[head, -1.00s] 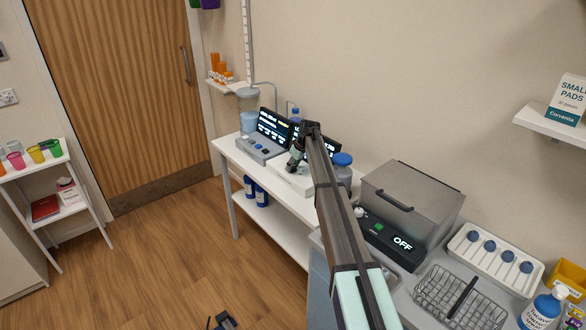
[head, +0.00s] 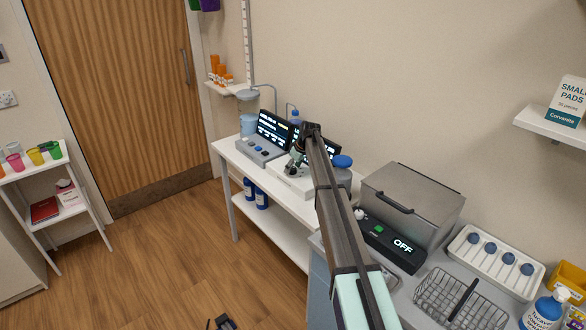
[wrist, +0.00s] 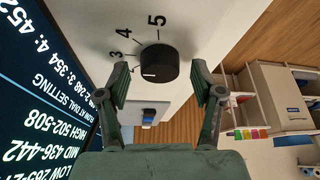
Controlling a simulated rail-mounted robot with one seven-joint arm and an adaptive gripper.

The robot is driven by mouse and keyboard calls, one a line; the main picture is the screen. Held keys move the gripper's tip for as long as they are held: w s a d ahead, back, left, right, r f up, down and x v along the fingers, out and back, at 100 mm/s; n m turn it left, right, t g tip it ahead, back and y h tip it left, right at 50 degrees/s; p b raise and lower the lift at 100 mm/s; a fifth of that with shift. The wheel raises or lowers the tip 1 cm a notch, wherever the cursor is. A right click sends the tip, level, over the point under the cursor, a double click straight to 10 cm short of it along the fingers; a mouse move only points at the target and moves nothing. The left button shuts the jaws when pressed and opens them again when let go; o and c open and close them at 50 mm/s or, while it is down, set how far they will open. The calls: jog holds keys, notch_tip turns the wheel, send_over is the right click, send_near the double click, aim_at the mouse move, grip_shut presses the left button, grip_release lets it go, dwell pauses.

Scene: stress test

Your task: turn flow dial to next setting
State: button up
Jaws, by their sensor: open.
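The flow dial (wrist: 158,65) is a round black knob with a white pointer line on a white panel. Numbers 3, 4 and 5 show beside it. The pointer faces the left side, below the 3; any mark there is hidden by a finger. My gripper (wrist: 160,72) is open, with one finger on each side of the dial; I cannot tell whether they touch it. In the head view my gripper (head: 296,163) is over the white unit on the bench, and the dial is hidden there. A dark screen (wrist: 42,115) lists HIGH 502-508, MID 436-442 and a LOW range.
A grey control unit (head: 260,150) stands left of my gripper on the white bench (head: 238,160). A blue-capped jar (head: 342,163) and a metal box (head: 412,200) stand to the right.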

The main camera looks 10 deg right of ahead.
jog(key=v, duration=1.2)
